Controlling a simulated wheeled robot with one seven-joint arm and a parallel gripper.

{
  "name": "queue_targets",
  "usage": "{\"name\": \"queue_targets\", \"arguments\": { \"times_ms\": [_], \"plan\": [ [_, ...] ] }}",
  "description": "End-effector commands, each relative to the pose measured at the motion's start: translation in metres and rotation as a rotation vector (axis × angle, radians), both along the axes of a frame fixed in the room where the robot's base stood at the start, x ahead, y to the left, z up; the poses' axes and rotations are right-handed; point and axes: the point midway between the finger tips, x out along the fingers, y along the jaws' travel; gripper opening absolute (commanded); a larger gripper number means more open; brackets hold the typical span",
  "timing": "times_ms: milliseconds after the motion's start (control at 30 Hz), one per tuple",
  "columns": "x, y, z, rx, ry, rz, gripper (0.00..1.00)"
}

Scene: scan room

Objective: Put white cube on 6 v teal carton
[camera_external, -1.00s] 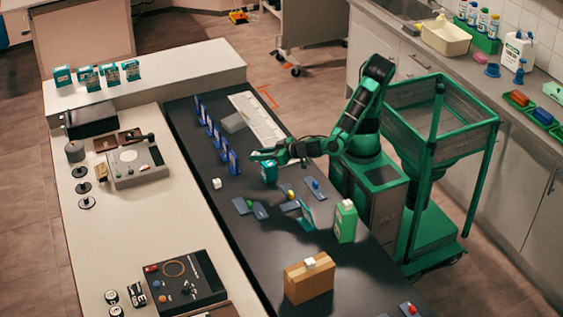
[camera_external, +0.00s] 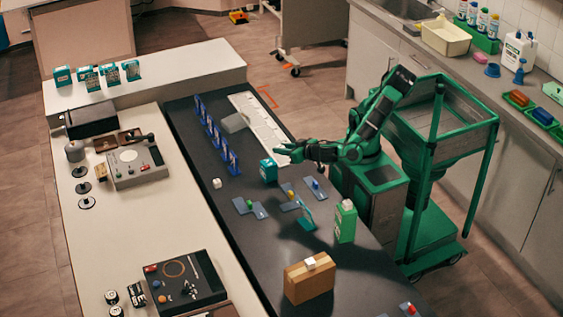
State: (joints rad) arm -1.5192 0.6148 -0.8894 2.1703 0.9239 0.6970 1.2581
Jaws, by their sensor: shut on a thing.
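A teal carton (camera_external: 269,170) stands upright on the dark bench; its lettering is too small to read. My gripper (camera_external: 283,151) is just above and to the right of it, apart from it as far as I can tell. It is shut on a small pale thing that looks like a white cube, hard to make out against the white panel behind. Another white cube (camera_external: 217,183) lies on the bench left of the carton. A third white block (camera_external: 310,263) sits on a brown cardboard box (camera_external: 308,281).
Blue upright panels (camera_external: 215,136) stand in a row left of the carton. Several teal cartons (camera_external: 110,74) stand on the back ledge.

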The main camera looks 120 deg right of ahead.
Motion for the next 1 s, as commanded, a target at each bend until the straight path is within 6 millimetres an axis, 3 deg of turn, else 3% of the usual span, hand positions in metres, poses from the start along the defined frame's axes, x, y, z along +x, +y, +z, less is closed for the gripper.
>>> {"name": "queue_targets", "arguments": {
  "times_ms": [200, 367, 533, 800, 1000],
  "plan": [
    [0.019, -0.038, -0.025, -0.002, 0.001, -0.004, 0.01],
    [0.028, -0.054, -0.036, -0.002, 0.0, -0.002, 0.01],
    [0.031, -0.058, -0.045, -0.002, 0.0, 0.001, 0.01],
    [0.03, -0.058, -0.077, -0.002, 0.0, 0.0, 0.01],
    [0.03, -0.057, -0.079, 0.0, -0.001, 0.001, 0.01]
  ]
}}
